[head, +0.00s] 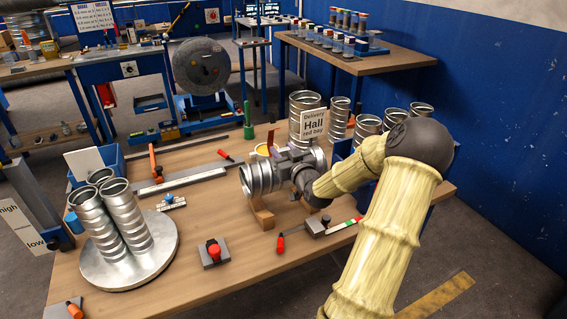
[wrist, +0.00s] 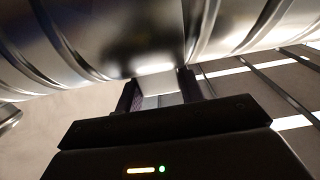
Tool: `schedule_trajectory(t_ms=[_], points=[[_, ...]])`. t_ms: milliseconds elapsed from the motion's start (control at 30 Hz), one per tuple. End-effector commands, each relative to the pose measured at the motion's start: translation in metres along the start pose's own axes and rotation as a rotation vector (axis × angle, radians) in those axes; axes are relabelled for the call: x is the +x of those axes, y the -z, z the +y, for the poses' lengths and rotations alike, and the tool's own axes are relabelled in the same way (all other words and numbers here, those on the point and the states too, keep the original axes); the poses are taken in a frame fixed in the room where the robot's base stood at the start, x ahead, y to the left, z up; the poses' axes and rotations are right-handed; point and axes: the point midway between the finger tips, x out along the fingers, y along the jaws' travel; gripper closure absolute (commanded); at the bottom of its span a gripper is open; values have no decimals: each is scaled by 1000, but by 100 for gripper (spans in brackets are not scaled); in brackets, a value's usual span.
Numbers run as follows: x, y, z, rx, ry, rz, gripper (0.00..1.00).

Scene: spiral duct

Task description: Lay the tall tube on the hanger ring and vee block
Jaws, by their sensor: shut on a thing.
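A ribbed silver tube (head: 260,179) lies roughly level over the middle of the bench, its open end facing left. My gripper (wrist: 160,88) is shut on this tube (wrist: 120,45), which fills the top of the wrist view. In the head view, my gripper and wrist cover the right part of the tube. A small wooden block (head: 263,218) stands under the tube's left part; it looks like the vee block. I cannot tell whether tube and block touch. I cannot make out the hanger ring clearly; it may be hidden behind the tube or my arm.
Several upright silver tubes stand on a round grey plate (head: 152,262) at left. More tubes (head: 303,103) stand behind, beside a sign reading "Delivery Hall red bay" (head: 314,124). A red-handled tool (head: 281,243) and a red-knobbed block (head: 213,252) lie in front.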

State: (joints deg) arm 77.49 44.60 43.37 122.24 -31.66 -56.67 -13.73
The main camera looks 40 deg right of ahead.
Motion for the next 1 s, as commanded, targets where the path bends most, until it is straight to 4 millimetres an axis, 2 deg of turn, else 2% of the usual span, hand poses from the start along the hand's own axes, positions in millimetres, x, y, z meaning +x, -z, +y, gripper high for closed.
schedule_trajectory(t_ms=[33, 200, 1000], points=[[0, 11, 0, -6, 0, 5, 100], [0, 23, 0, -2, 0, 2, 100], [0, 24, 0, -1, 0, 2, 100]])
